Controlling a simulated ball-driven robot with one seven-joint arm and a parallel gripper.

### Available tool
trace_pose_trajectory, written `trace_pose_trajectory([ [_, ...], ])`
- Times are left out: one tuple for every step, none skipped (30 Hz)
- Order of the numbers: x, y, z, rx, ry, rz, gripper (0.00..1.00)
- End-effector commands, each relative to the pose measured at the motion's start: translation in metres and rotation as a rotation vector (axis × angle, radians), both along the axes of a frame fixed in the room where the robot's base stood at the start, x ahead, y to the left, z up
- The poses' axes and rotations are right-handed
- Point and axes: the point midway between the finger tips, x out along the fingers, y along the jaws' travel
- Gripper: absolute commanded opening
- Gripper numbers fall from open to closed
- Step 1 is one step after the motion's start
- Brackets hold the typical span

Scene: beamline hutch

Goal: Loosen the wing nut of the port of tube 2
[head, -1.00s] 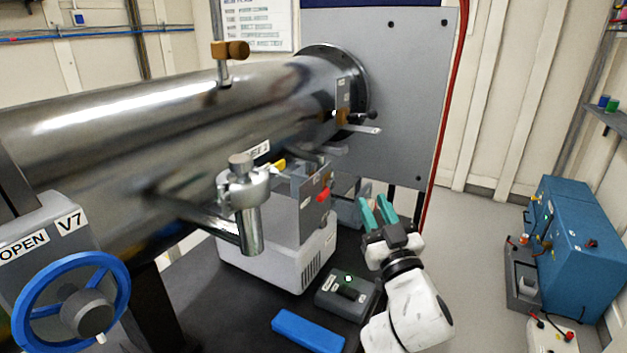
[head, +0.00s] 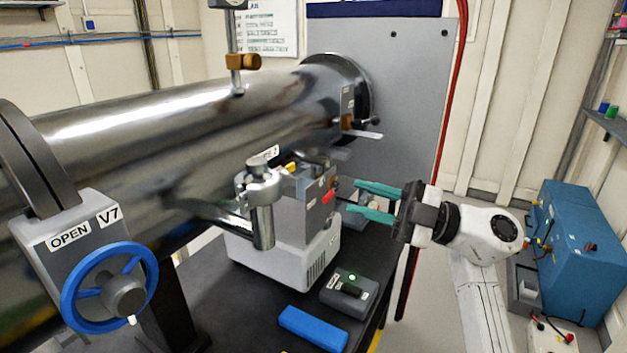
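The steel tube (head: 180,125) runs from the left foreground to a dark flange (head: 362,85) on the grey wall plate. A small label on its side is mostly hidden by the fitting in front; a 2 seems to show. A side port (head: 262,188) carries a round grey clamp with a knob-like top and a cylinder hanging below. I cannot clearly make out the wing nut's wings; a small yellow piece (head: 292,167) shows just right of the clamp. My gripper (head: 353,196) is open and empty, teal fingers pointing left, right of the port and apart from it.
A grey-white pump unit (head: 285,250) with a red knob (head: 327,196) stands below the port, near my fingertips. A control box (head: 350,290) with a green light and a blue block (head: 312,328) lie on the dark table. A blue handwheel (head: 108,285) stands at left.

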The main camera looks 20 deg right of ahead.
Motion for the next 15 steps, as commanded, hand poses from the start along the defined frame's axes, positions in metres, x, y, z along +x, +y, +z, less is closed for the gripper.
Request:
trace_pose_trajectory([
  [0.003,0.006,0.003,0.000,0.001,0.003,0.30],
  [0.006,0.009,0.004,0.000,0.000,0.004,0.30],
  [0.009,0.015,0.006,0.000,0.000,0.004,0.30],
  [0.012,0.019,0.007,0.000,0.000,0.005,0.30],
  [0.015,0.023,0.009,0.001,-0.002,0.004,0.30],
  [0.020,0.030,0.011,0.000,-0.002,0.005,0.30],
  [0.023,0.034,0.012,0.000,-0.003,0.004,0.30],
  [0.026,0.038,0.014,0.000,-0.003,0.004,0.30],
  [0.030,0.045,0.015,0.000,-0.004,0.004,0.30],
  [0.034,0.048,0.016,0.000,-0.003,0.003,0.30],
  [0.036,0.052,0.017,0.001,-0.003,0.003,0.30],
  [0.040,0.058,0.018,0.001,-0.002,0.003,0.30],
  [0.042,0.061,0.019,0.002,-0.002,0.003,0.30],
  [0.045,0.064,0.020,0.002,-0.002,0.003,0.30],
  [0.048,0.068,0.021,0.002,-0.002,0.003,0.30],
])
